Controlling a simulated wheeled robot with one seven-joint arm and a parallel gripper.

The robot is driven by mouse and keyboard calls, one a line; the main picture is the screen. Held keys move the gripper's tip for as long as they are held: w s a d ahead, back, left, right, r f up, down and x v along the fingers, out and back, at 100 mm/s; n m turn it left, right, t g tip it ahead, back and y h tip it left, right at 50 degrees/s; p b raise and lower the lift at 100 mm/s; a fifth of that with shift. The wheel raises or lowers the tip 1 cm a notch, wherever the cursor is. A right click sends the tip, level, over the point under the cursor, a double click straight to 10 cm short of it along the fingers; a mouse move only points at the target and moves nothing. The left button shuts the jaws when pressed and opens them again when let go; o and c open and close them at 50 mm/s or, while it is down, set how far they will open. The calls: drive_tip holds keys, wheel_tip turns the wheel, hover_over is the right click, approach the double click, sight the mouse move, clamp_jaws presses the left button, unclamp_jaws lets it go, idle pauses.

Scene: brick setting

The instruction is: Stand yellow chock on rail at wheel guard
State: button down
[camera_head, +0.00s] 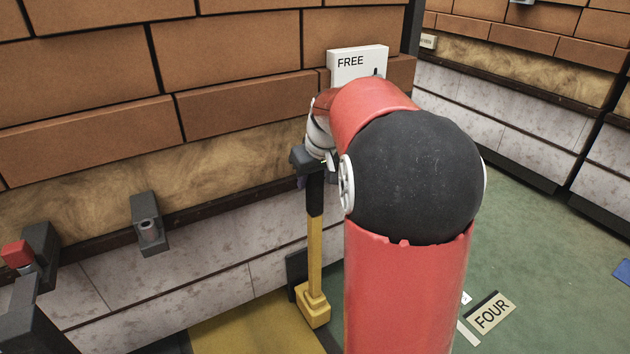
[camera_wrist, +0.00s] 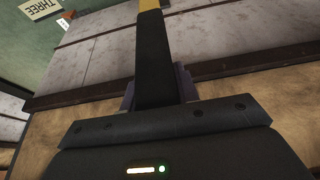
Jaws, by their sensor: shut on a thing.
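The yellow chock (camera_head: 313,308) has a blocky yellow foot and a long upright handle with a black grip at the top. My gripper (camera_head: 315,172) is shut on this black grip in the head view, and the chock hangs below it, close to the wall. In the wrist view the black grip (camera_wrist: 153,60) runs up from my gripper (camera_wrist: 155,95), with a little yellow at the top edge. Whether the foot touches the floor, I cannot tell. I cannot clearly identify the rail or wheel guard; my red arm hides part of the area.
A dark block (camera_head: 296,268) stands behind the chock. A white FREE sign (camera_head: 357,64) is above. Yellow floor (camera_head: 245,330) meets green floor with a FOUR label (camera_head: 491,313).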

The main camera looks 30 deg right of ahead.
drive_tip(key=shift+s+b+x, duration=0.1)
drive_tip(key=shift+b+x, duration=0.15)
drive_tip(key=shift+x, duration=0.55)
drive_tip(key=shift+s+b+x, duration=0.15)
drive_tip(key=shift+b+x, duration=0.05)
drive_tip(key=shift+x, duration=0.55)
drive_tip(key=shift+d+f, duration=0.1)
drive_tip(key=shift+f, duration=0.35)
drive_tip(key=c, duration=1)
unclamp_jaws()
drive_tip(key=shift+s+f, duration=0.1)
drive_tip(key=shift+c, duration=0.2)
